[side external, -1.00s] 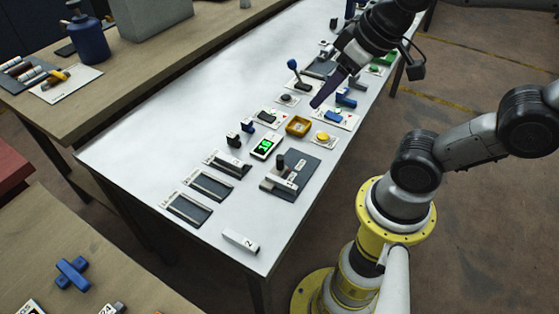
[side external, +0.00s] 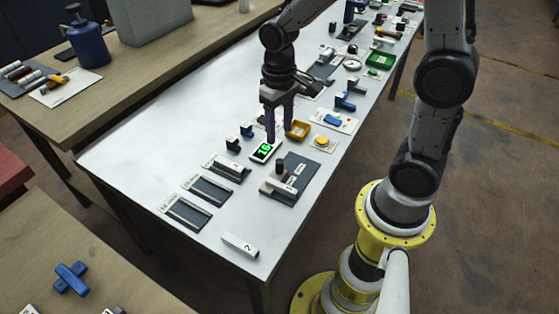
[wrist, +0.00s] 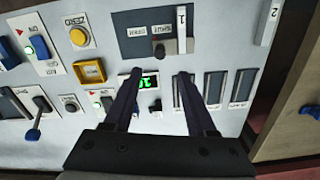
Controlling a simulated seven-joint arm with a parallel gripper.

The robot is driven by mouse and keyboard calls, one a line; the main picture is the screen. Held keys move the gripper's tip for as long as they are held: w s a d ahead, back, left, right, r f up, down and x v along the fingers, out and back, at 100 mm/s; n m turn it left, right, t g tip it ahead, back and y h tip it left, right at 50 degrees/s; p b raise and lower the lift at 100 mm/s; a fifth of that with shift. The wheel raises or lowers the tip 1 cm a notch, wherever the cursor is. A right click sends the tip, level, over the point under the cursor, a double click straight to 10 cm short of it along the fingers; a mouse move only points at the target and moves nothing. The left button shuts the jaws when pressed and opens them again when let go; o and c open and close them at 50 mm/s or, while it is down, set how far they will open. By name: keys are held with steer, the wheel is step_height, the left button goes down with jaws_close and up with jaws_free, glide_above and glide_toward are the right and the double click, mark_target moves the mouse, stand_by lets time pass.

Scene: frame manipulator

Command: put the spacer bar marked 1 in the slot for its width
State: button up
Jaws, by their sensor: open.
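The spacer bar marked 1 (wrist: 181,28) is white and lies at the dark gauge plate (wrist: 130,40), beside a black knob (wrist: 187,46). In the side view a white piece that looks like this bar (side external: 287,190) lies on the plate's front part. Three narrow slot holders stand in a row: one nearest the display (side external: 236,165), a middle one (side external: 212,188) and a front one (side external: 187,213). My gripper (side external: 279,131) is open and empty, pointing down close to the green-digit display (side external: 264,151), apart from the bar.
A white bar marked 2 (side external: 241,243) lies loose near the table's front edge. The table's left side is clear.

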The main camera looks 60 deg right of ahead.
mark_target(279, 161)
step_height(279, 161, down, 11)
steer(key=shift+f, duration=0.15)
stand_by(0.4)
jaws_close()
stand_by(1.2)
